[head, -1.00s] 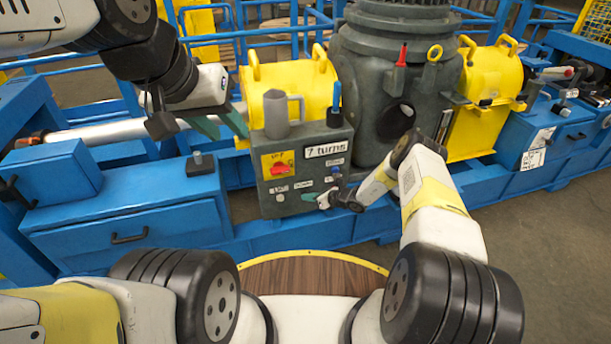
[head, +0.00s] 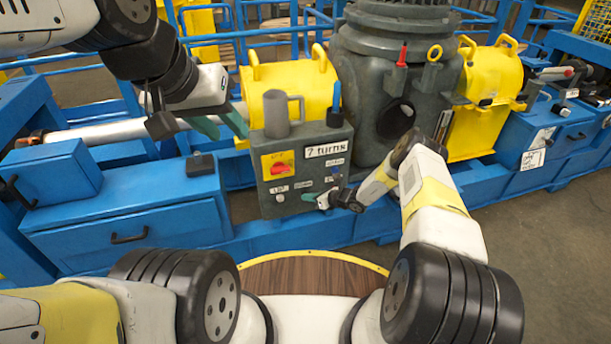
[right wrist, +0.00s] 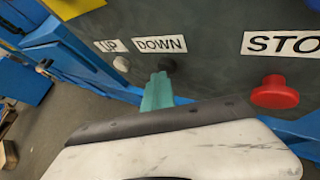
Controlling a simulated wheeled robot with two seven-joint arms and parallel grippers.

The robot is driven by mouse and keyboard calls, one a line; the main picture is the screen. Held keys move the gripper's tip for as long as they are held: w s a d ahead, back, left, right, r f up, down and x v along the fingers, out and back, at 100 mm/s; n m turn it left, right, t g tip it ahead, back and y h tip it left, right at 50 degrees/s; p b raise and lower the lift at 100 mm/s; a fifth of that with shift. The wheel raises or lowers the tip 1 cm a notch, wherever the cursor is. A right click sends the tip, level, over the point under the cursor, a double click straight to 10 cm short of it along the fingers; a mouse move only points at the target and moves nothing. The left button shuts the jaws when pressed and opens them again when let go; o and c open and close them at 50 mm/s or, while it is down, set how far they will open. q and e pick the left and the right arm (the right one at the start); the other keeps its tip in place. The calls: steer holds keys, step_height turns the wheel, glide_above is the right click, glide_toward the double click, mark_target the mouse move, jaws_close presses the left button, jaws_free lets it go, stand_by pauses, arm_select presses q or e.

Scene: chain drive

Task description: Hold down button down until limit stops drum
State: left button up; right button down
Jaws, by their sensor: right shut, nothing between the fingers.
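The grey control box (head: 300,175) stands mid-view with a "7 turns" display (head: 325,150). In the right wrist view, the dark DOWN button (right wrist: 167,65) sits under its label, right of the pale UP button (right wrist: 121,64). My right gripper (head: 312,197) is shut and empty. Its green fingertips (right wrist: 160,80) are at the DOWN button and partly cover it; I cannot tell whether it is pressed in. The large dark drum housing (head: 395,80) stands behind the box. My left gripper (head: 220,123) is open and empty, left of the box, in front of the yellow cover.
A red STOP button (right wrist: 274,92) lies right of the fingers in the right wrist view. A red switch (head: 280,169) is on the box's face; a grey mug-like shape (head: 278,115) stands on top. Yellow covers (head: 475,110) and blue frame parts surround the housing.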

steer(key=shift+s+d, duration=0.25)
steer(key=shift+s, duration=0.6)
steer(key=shift+s+d, duration=0.25)
steer(key=shift+s, duration=0.55)
steer(key=shift+s+d, duration=0.3)
steer(key=shift+s, duration=0.5)
steer(key=shift+s+d, duration=0.25)
steer(key=shift+s, duration=0.55)
steer(key=shift+r, duration=0.1)
